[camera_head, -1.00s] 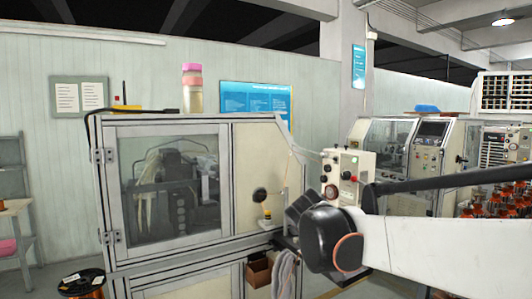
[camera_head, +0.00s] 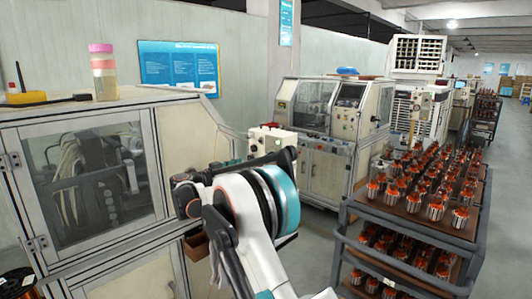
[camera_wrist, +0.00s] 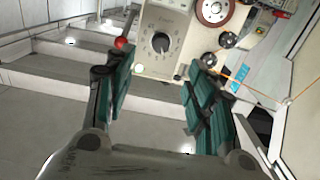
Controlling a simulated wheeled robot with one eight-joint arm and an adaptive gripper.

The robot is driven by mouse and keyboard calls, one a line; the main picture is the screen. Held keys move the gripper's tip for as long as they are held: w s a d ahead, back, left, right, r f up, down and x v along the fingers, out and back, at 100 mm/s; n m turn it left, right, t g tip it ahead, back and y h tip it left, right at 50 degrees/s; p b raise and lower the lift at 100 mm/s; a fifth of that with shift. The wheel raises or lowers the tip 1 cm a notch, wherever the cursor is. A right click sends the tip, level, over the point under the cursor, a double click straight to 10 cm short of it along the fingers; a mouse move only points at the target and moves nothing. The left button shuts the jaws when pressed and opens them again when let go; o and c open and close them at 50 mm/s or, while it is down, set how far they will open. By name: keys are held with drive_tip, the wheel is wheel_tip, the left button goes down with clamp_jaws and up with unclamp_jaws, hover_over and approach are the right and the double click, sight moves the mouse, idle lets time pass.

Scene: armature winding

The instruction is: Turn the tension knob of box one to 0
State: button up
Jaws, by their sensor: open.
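The cream tension box (camera_wrist: 183,33) is at the top of the wrist view. Its dark round knob (camera_wrist: 161,43) sits on a face with a printed dial around it; the pointer setting is too small to read. My gripper (camera_wrist: 160,72) is open and empty. Its two teal-padded fingers are spread apart, below and to either side of the knob, and do not touch it. In the head view, what looks like the same box (camera_head: 268,138) shows behind my arm, mostly hidden. My gripper cannot be made out there.
A red ball (camera_wrist: 120,42) is left of the knob. A reddish disc (camera_wrist: 213,12), small rollers and an orange wire (camera_wrist: 262,92) are to its right. A glazed cabinet (camera_head: 168,165) stands left.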

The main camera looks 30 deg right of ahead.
sight(268, 158)
drive_tip(key=x, duration=1.3)
drive_tip(key=shift+w+d+r, duration=0.15)
drive_tip(key=shift+w+d, duration=0.15)
drive_tip(key=shift+w, duration=0.05)
drive_tip(key=c, duration=1.1)
